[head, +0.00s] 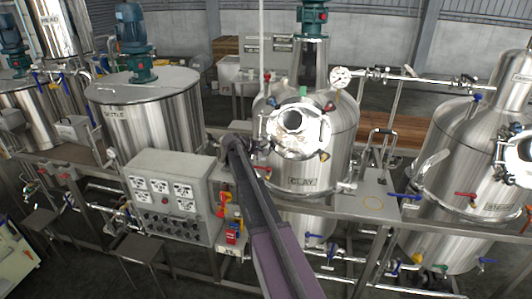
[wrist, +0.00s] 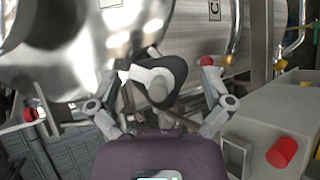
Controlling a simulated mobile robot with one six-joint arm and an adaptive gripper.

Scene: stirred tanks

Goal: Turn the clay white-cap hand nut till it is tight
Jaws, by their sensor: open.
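The clay tank (head: 305,200) stands in the middle of the head view, marked with a CLAY plate, with a round shiny cover (head: 293,121) facing me. Hand nuts with coloured caps sit around the cover's rim. In the wrist view a dark lobed hand nut (wrist: 174,70) with a pale grey-white middle (wrist: 156,90) sits just ahead of my gripper (wrist: 160,82). My gripper's fingers are spread wide on its left and right, with gaps, and hold nothing. In the head view my gripper (head: 240,143) is at the cover's left edge, where my arm hides part of the rim.
A grey control box (head: 170,195) with gauges stands left of my arm. It also shows in the wrist view (wrist: 270,115), with a red button (wrist: 282,152). A red-capped part (wrist: 207,61) lies close to the right finger. A kettle tank (head: 150,115) stands farther left.

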